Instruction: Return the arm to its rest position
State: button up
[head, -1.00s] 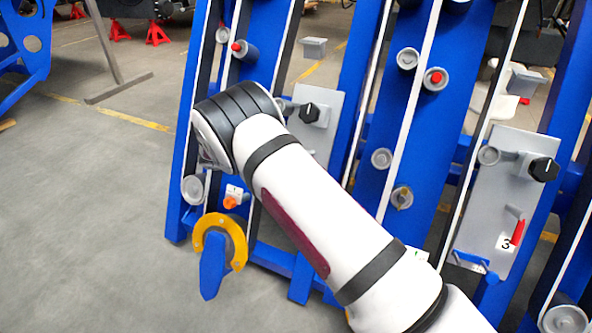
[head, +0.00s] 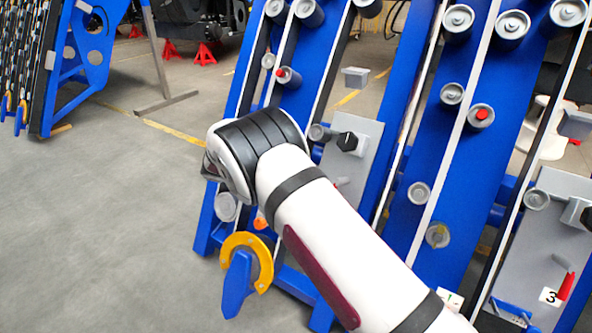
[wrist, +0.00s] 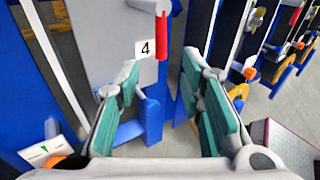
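My arm (head: 320,235) reaches up and left across the head view, in front of the blue chassis. My gripper is hidden from the head view. In the wrist view my gripper (wrist: 163,85) shows two fingers with green pads, spread apart with nothing between them. Beyond the fingertips is a grey panel (wrist: 100,40) with a label 4 (wrist: 144,48) and a red handle (wrist: 162,45). The gap between fingers and panel is hard to judge.
The blue chassis frame (head: 400,205) with rollers and white strips stands close behind my arm. A yellow ring with a blue pointer (head: 240,280) is low on it. Another blue frame (head: 75,65) stands far left. The grey floor (head: 100,230) at left is clear.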

jog(key=s+d+r+m+g+y, duration=0.2)
jog(key=s+d+r+m+y, duration=0.1)
jog(key=s+d+r+m, duration=0.65)
jog(key=s+d+r+m+g+y, duration=0.2)
jog(key=s+d+r+m+y, duration=0.3)
jog(key=s+r, duration=0.75)
jog(key=s+d+r+m+y, duration=0.1)
jog(key=s+r+m, duration=0.1)
jog(key=s, duration=0.5)
jog(key=s+d+r+m, duration=0.1)
jog(key=s+d+m, duration=0.15)
jog(key=s, duration=0.55)
jog(key=s+a+f+m+t+y, duration=0.1)
jog(key=s+f+m, duration=0.15)
jog(key=s, duration=0.45)
jog(key=s+a+f+m+y, duration=0.1)
jog(key=s+a+m+y, duration=0.1)
jog(key=s+m, duration=0.35)
notch_tip(320, 180, up, 31)
jog(key=s+n+t+p, duration=0.2)
jog(key=t+p, duration=0.2)
jog(key=p, duration=2.5)
jog(key=shift+d+f, duration=0.2)
jog(key=shift+d, duration=0.05)
jog(key=shift+w, duration=0.1)
